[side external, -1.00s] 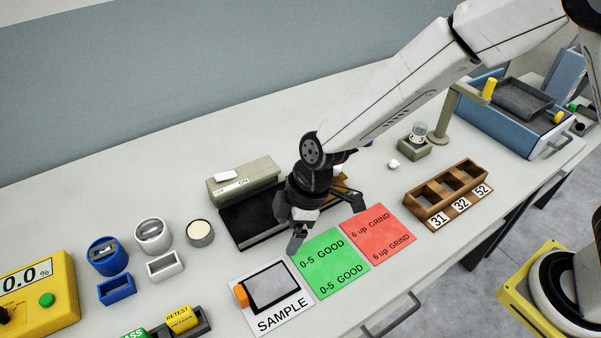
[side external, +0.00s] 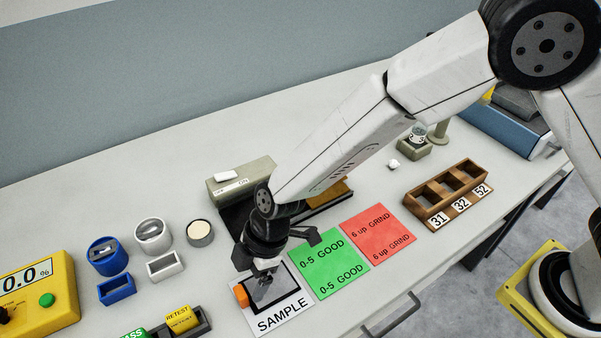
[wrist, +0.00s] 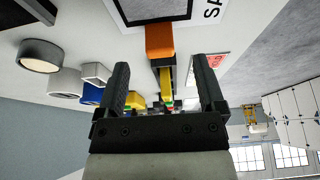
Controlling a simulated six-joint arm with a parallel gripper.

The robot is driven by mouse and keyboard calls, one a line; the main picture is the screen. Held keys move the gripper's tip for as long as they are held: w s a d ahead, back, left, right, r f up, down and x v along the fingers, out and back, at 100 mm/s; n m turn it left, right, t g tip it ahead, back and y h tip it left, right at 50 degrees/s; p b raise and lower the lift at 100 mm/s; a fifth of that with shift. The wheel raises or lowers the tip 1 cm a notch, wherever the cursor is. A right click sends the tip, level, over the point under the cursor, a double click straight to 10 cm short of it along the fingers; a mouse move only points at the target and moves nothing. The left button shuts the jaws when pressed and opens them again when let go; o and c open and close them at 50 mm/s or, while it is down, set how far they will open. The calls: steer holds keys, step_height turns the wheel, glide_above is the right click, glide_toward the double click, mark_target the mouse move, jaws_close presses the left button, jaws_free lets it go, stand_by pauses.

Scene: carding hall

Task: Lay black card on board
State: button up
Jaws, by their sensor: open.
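The black card (side external: 279,296), with a grey middle, lies on the white SAMPLE sheet (side external: 296,318), and an orange tab (side external: 241,295) sits at its left edge. In the wrist view the card (wrist: 154,19) is at the top edge, with the orange tab (wrist: 160,42) just beyond my fingertips and between their lines. My gripper (side external: 272,266) is over the card's far part and hides some of it. In the wrist view my gripper (wrist: 161,68) is open and empty. A dark board (side external: 234,222) with a brown area lies behind, partly hidden by my arm.
Green (side external: 331,262) and red (side external: 378,234) sheets lie right of the card. A grey-green box (side external: 243,178) stands behind the board. Blue (side external: 107,256) and white (side external: 154,236) holders and a yellow meter (side external: 40,290) are at left. A wooden rack (side external: 447,195) is at right.

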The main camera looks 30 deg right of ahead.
mark_target(244, 293)
steer(key=shift+f, duration=0.15)
steer(key=shift+x, duration=2.5)
jaws_close()
